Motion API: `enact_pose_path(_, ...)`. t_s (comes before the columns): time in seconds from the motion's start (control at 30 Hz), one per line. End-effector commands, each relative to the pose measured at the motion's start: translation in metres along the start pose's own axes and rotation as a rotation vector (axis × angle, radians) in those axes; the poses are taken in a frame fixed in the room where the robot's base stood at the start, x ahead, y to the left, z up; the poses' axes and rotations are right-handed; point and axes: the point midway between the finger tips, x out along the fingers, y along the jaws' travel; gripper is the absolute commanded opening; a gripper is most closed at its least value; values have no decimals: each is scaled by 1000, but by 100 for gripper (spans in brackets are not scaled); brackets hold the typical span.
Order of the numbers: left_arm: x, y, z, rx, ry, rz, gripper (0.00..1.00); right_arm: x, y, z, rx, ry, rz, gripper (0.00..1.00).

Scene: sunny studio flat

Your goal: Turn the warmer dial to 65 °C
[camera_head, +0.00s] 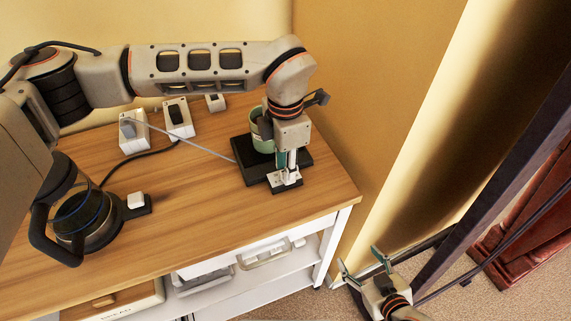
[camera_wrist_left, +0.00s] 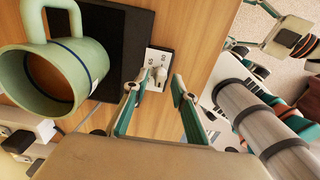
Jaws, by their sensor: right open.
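The warmer (camera_head: 246,174) is a flat black plate near the right end of the wooden top, with a green mug (camera_head: 262,134) standing on it. Its white panel (camera_head: 276,183) is at the near edge. In the left wrist view a small pale dial (camera_wrist_left: 161,74) stands up from this panel. My left gripper (camera_wrist_left: 155,84) points down over the panel. Its fingers are open, and the dial appears between or just beyond their tips; contact cannot be told. In the head view the gripper hides most of the dial. My right gripper (camera_head: 362,262) is open and empty, off the top's right end.
A glass carafe (camera_head: 88,215) with a dark handle stands at the left on a black base with a white switch (camera_head: 136,200). White socket blocks (camera_head: 133,135) and cables lie along the back. The middle of the wooden top (camera_head: 190,215) is clear.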

Motion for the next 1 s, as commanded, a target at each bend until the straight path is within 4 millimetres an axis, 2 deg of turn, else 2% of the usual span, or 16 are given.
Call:
enact_pose_path(0.07, 0, 0, 0, 0, 0, 0, 26, 0, 0, 1, 0, -1, 0, 63)
enact_pose_path(0.17, 0, 0, 0, 0, 0, 0, 0, 0, 0, 2, 0, -4, 0, 63)
enact_pose_path(0.63, 0, 0, 0, 50, 0, 1, 0, 3, -1, 9, 0, -10, -1, 63)
enact_pose_path(1.0, 0, 1, 0, 317, 1, 2, 0, 9, -2, 17, 0, -7, 0, 63)
